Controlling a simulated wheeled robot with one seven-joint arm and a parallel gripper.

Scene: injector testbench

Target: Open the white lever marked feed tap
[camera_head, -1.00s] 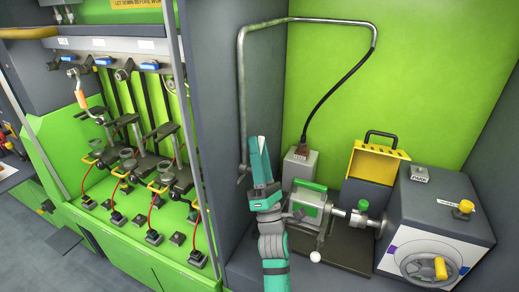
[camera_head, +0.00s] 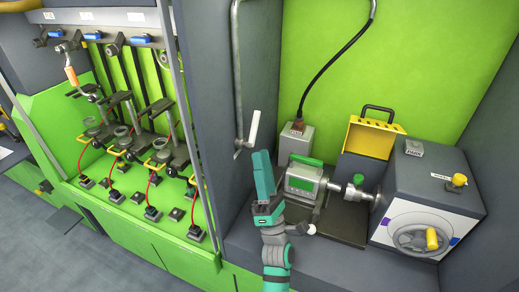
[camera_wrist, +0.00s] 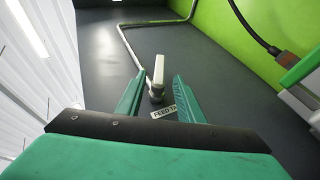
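The white lever (camera_head: 254,128) sits at the lower end of a grey pipe (camera_head: 238,80) on the dark side wall. It slants up and to the right in the head view. In the wrist view the lever (camera_wrist: 158,70) points upward from a grey valve body (camera_wrist: 156,94), with a partly hidden label reading "FEED TA" (camera_wrist: 163,112) just below. My teal gripper (camera_head: 263,158) is below and slightly right of the lever in the head view. In the wrist view its fingers are apart, with the lever showing between them. I see no contact with it.
Right of my gripper stand a grey box (camera_head: 297,140) with a black cable, a green-and-grey pump unit (camera_head: 302,180), a yellow case (camera_head: 370,138) and a grey cabinet with a handwheel (camera_head: 415,239). The dark wall around the lever is otherwise clear.

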